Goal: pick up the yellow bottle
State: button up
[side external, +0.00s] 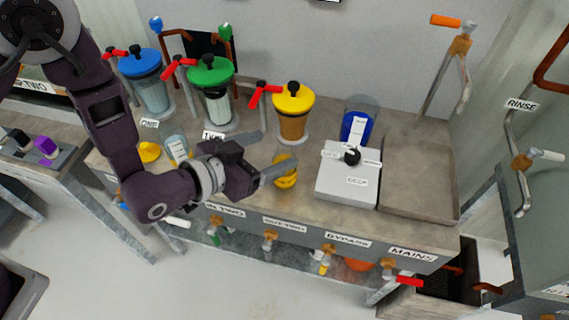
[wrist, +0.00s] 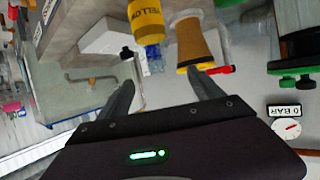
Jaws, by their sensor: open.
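The yellow bottle (side external: 286,181) stands on the bench near its front edge in the side view, partly covered by one of my gripper's fingers. Whether a finger touches the bottle I cannot tell.
A yellow-lidded canister (side external: 293,115) with a red handle stands behind the bottle. Green-lidded (side external: 211,80) and blue-lidded (side external: 141,70) canisters stand farther left. A white box (side external: 347,187) with a black knob is right of the bottle, before a blue-filled container (side external: 356,127). A grey basin (side external: 418,190) is farther right.

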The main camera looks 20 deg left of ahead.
notch_tip(320, 180, down, 8)
jog(key=shift+w+f, duration=0.1)
jog(key=shift+w, duration=0.05)
jog(key=x, duration=0.4)
jog(key=r+x, duration=0.1)
jog(key=x, duration=0.2)
jog(key=shift+d, duration=0.3)
grip_shut()
jog(key=shift+r, duration=0.15)
